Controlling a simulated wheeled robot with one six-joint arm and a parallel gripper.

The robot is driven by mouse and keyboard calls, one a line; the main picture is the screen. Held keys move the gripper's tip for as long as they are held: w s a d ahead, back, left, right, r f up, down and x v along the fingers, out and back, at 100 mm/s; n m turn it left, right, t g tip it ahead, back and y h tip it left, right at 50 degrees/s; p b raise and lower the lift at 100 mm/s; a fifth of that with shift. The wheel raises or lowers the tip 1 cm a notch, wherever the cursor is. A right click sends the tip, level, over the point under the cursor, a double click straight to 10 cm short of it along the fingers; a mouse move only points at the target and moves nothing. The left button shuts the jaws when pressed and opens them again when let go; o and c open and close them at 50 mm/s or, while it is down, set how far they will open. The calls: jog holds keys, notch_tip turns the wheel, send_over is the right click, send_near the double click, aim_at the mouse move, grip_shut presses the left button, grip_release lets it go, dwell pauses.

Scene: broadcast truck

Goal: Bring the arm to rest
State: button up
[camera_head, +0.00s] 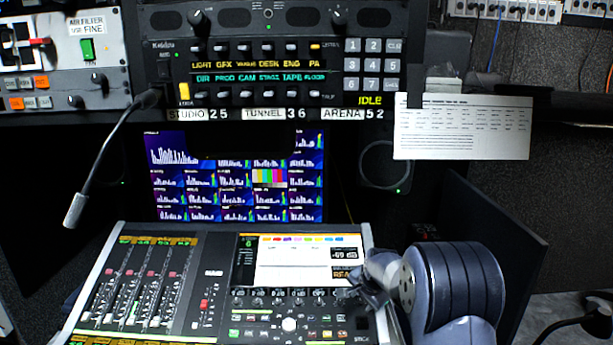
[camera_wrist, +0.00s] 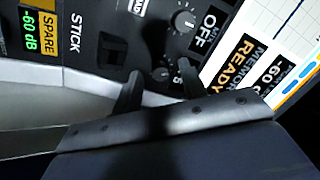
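My arm reaches in from the lower right in the head view, with its large grey joint in front of the console's right side. My gripper (camera_head: 368,288) is over the right edge of the mixing console (camera_head: 215,291). In the wrist view, the two dark fingers of my gripper (camera_wrist: 159,72) stand apart with nothing held between them. Just beyond them are a dark console panel with a round knob (camera_wrist: 184,21), a smaller knob and a label reading "STICK" (camera_wrist: 75,34). I cannot tell whether the fingertips touch the panel.
A gooseneck microphone (camera_head: 76,208) hangs at the left. A monitor (camera_head: 237,176) stands behind the console under an intercom panel (camera_head: 270,66). A white paper sheet (camera_head: 462,127) hangs at the upper right. A dark upright panel (camera_head: 497,226) stands behind my arm. Another thin gooseneck (camera_head: 566,322) is at lower right.

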dwell(0.6)
jog(key=a+b+v, duration=0.1)
jog(key=v, duration=0.9)
jog(key=x, duration=0.7)
jog(key=d+p+x, duration=0.1)
jog(key=x, duration=0.2)
jog(key=shift+f, duration=0.2)
jog(key=shift+r+n, duration=0.15)
jog(key=shift+n, duration=0.55)
jog(key=n+p, duration=0.2)
jog(key=n, duration=0.2)
jog(key=n+p, duration=0.2)
jog(key=n, duration=0.1)
jog(key=n+g+p, duration=0.1)
jog(key=n, duration=0.2)
jog(key=shift+w+d+r+p, duration=0.1)
jog(key=shift+r+p, duration=0.1)
jog(key=shift+p, duration=0.2)
jog(key=shift+r+n, duration=0.2)
jog(key=shift+n, duration=0.1)
jog(key=b+v, duration=0.2)
jog(key=v, duration=0.5)
jog(key=shift+s+r, duration=0.2)
jog(key=shift+s, duration=0.05)
